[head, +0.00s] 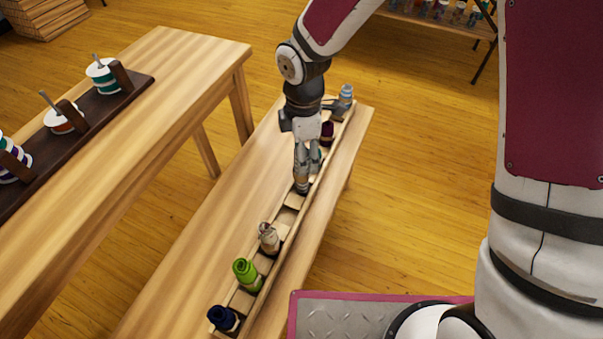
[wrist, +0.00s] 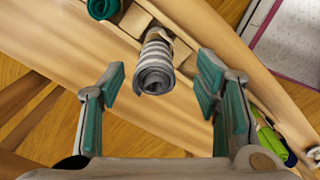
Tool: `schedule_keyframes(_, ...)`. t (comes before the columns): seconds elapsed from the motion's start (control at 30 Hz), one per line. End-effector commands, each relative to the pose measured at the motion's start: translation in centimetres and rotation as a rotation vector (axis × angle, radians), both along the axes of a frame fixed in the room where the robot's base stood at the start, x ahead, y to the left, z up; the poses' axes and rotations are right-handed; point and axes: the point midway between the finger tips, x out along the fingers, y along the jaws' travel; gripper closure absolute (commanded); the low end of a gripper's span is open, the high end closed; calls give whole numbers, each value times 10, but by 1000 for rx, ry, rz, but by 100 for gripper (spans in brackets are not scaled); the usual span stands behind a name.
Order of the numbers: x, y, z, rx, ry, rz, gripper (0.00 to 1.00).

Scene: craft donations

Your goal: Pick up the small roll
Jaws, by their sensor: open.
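Several small rolls stand in a narrow wooden tray (head: 289,217) on a bench. In the wrist view a grey-and-white striped roll (wrist: 155,68) shows between the spread fingers of my gripper (wrist: 163,92), apart from both. A dark teal roll (wrist: 103,8) is beside it at the top edge. The head view shows a dark blue roll (head: 224,319), a green roll (head: 247,274), a pale roll (head: 269,240), a maroon roll (head: 327,133) and a light blue striped roll (head: 346,95). My gripper (head: 302,185) is open over the tray's middle, hiding part of it. I cannot tell which roll is meant.
A second wooden table (head: 150,85) at left carries a dark rack (head: 92,110) with several spools. A shelf with bottles (head: 440,18) stands at the back right. Floor is clear between the tables. The bench top left of the tray is bare.

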Motion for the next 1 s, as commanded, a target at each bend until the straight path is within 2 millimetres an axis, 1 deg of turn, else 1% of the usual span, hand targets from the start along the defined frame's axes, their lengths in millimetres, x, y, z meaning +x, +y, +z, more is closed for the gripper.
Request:
schedule_keyframes(0.03,0,1,-8,0,1,1,43)
schedule_keyframes(0.1,0,0,-14,0,1,0,43)
schedule_keyframes(0.27,0,0,-20,0,-1,-1,43)
schedule_keyframes(0.37,1,1,-28,0,0,0,43)
schedule_keyframes(0.63,3,4,-66,1,0,0,43)
schedule_keyframes(0.73,3,5,-71,1,-1,-1,43)
schedule_keyframes(0.9,4,4,-69,3,-1,-1,43)
schedule_keyframes(0.93,4,4,-69,3,-1,-1,47)
schedule_keyframes(0.97,4,4,-69,3,-1,-1,54)
schedule_keyframes(1.0,4,4,-69,3,-1,-1,63)
